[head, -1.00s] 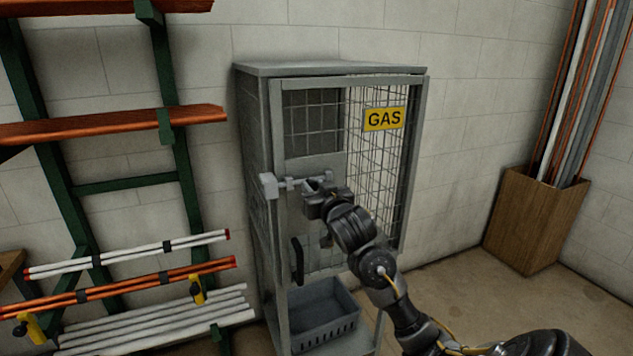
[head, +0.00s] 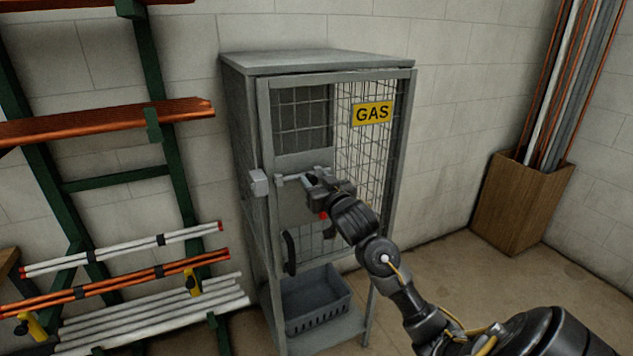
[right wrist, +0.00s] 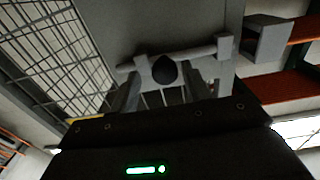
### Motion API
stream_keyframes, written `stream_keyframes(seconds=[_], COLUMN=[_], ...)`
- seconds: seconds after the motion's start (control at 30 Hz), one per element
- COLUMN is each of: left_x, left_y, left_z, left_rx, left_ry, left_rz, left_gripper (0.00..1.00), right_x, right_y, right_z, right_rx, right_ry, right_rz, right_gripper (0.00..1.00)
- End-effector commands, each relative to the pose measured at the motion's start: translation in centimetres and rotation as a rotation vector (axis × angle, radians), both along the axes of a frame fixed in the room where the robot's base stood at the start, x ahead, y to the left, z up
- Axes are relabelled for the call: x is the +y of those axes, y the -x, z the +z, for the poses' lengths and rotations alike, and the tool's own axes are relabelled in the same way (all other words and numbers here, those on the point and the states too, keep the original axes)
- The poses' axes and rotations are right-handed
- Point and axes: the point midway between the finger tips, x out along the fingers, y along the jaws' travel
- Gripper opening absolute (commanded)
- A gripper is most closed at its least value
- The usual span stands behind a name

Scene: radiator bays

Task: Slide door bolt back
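The grey door bolt (head: 294,179) lies across the front of the gas cabinet's door (head: 302,204), at mid height. Its left end stands a small gap short of the square grey keeper (head: 259,183) on the cabinet frame. In the right wrist view the bolt bar (right wrist: 200,52) shows with a dark round knob (right wrist: 165,70), and the keeper (right wrist: 264,42) is apart to the right. My right gripper (head: 313,180) is at the bolt's right part; its fingers seem apart, one on each side of the knob. Contact cannot be told. The door looks closed. My left gripper is out of view.
A yellow GAS sign (head: 372,113) hangs on the mesh. A black door handle (head: 290,252) is below the bolt, with a grey crate (head: 316,305) lower down. A rack with pipes (head: 130,262) stands left, a wooden bin (head: 520,205) right. Floor between is clear.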

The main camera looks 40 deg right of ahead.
Motion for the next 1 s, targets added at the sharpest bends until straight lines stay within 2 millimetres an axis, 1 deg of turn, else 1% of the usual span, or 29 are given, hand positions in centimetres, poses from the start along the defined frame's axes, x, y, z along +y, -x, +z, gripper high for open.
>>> stream_keyframes(seconds=[0.17, 0.27, 0.5, 0.7, 0.83, 1.0], left_x=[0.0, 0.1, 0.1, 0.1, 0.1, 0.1], left_y=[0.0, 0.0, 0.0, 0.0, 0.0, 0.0], left_z=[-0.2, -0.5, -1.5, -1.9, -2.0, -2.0], left_rx=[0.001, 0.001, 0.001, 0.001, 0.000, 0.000], left_ry=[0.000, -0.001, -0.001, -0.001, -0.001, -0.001], left_rz=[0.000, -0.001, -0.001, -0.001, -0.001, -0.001], left_gripper=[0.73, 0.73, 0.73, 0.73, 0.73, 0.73], right_x=[0.2, 0.5, 1.6, 2.4, 2.6, 2.7], right_y=[0.3, 1.5, 6.1, 9.2, 10.2, 10.5], right_z=[-0.2, -0.3, -0.3, -0.2, -0.1, -0.1], right_rx=[0.002, 0.001, 0.000, 0.000, 0.001, 0.000], right_ry=[0.000, 0.002, 0.003, 0.000, -0.001, -0.001], right_rz=[0.002, 0.002, 0.002, 0.001, 0.000, 0.000], right_gripper=[0.47, 0.47, 0.47, 0.47, 0.47, 0.47])
